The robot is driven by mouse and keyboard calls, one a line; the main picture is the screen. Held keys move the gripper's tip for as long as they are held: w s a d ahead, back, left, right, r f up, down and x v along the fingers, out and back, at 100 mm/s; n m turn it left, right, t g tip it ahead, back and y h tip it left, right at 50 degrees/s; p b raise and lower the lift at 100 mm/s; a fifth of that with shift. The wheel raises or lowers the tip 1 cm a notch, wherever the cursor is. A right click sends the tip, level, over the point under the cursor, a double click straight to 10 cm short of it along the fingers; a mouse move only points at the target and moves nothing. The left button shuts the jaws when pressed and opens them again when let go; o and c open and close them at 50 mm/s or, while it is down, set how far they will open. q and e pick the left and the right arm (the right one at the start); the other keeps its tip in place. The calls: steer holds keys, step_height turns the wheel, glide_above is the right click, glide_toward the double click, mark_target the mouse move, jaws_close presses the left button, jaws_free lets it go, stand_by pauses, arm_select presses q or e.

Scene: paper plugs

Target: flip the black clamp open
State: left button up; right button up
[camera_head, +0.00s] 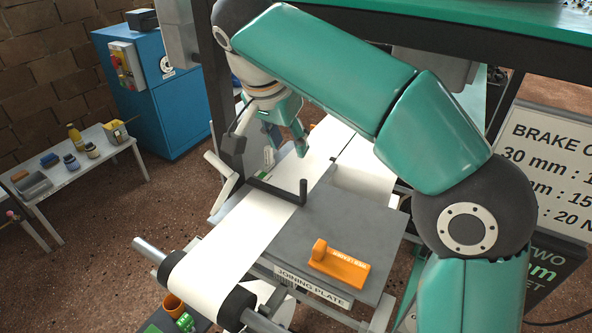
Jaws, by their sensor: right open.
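The black clamp (276,191) is a dark bar lying across the white paper web (240,236), with a short upright post at its right end. The grey joining plate (345,222) lies beside it. My right arm reaches over from the right, and its teal right gripper (291,138) points down above the far stretch of web, behind the clamp. The gripper is open and appears apart from the clamp. Its far finger is partly hidden. My left gripper is not in view.
An orange tool (340,264) sits on the joining plate's front part. A black-ended roller (236,304) carries the web at the front. A white lever (222,178) stands left of the clamp. A dark frame post and green-topped beam (455,22) border the space around my arm.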

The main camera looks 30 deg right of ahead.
mark_target(303, 182)
steer(key=b+x, duration=0.1)
steer(key=x, duration=1.6)
steer(key=shift+w+d+b, duration=0.1)
steer(key=shift+w+b, duration=0.05)
steer(key=shift+b, duration=0.25)
steer(key=shift+r, duration=0.1)
jaws_close()
